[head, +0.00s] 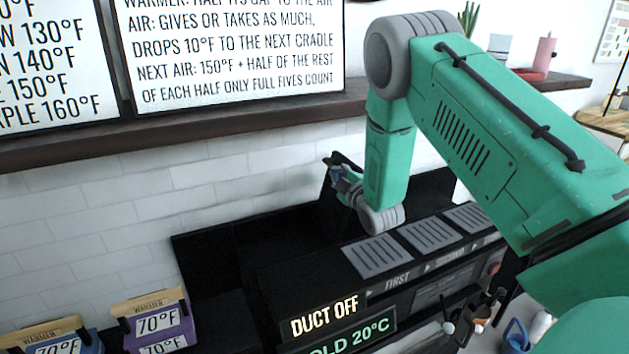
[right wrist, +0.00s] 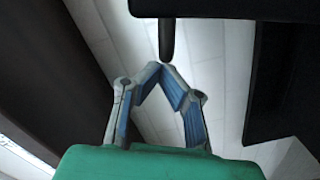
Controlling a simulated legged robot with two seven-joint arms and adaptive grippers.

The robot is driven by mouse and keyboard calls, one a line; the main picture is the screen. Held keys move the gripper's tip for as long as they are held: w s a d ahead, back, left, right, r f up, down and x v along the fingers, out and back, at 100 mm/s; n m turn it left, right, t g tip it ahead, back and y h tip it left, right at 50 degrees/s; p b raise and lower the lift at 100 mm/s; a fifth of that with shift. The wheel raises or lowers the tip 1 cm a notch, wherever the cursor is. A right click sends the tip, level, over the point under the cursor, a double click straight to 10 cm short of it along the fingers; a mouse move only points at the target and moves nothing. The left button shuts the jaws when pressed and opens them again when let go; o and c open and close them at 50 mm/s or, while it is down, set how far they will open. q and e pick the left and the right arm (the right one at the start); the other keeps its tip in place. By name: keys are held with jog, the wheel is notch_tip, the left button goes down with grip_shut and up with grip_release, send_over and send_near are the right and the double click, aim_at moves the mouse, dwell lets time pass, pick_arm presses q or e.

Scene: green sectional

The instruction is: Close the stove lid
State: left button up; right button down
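The stove lid (head: 432,192) is a black panel standing raised at the back of the dark stove (head: 300,262), partly hidden behind my right arm. My right gripper (head: 335,165) is at the lid's left upper edge, behind my wrist. In the right wrist view its blue-padded fingers (right wrist: 160,67) come together at the tips. A dark rod (right wrist: 166,38) ends right at the tips; I cannot tell whether it is touched or gripped. A black panel (right wrist: 285,75) fills the right of that view. My left gripper is out of view.
Grey slatted plates (head: 375,256) lie on the stove top's right part. A dark shelf (head: 200,122) with signs runs along the tiled wall above. Boxes marked WARMER (head: 155,320) stand at lower left. Utensils (head: 478,318) hang at the front right.

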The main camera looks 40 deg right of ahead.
jog(key=s+d+f+m+b, duration=0.2)
jog(key=d+f+m, duration=0.2)
jog(key=d, duration=0.5)
jog(key=s+d+f+m+b, duration=0.2)
jog(key=d+f+m+b, duration=0.1)
jog(key=d, duration=0.7)
jog(key=shift+s+f+m+y, duration=0.25)
jog(key=shift+f+m+y, duration=0.15)
jog(key=shift+f+m, duration=0.5)
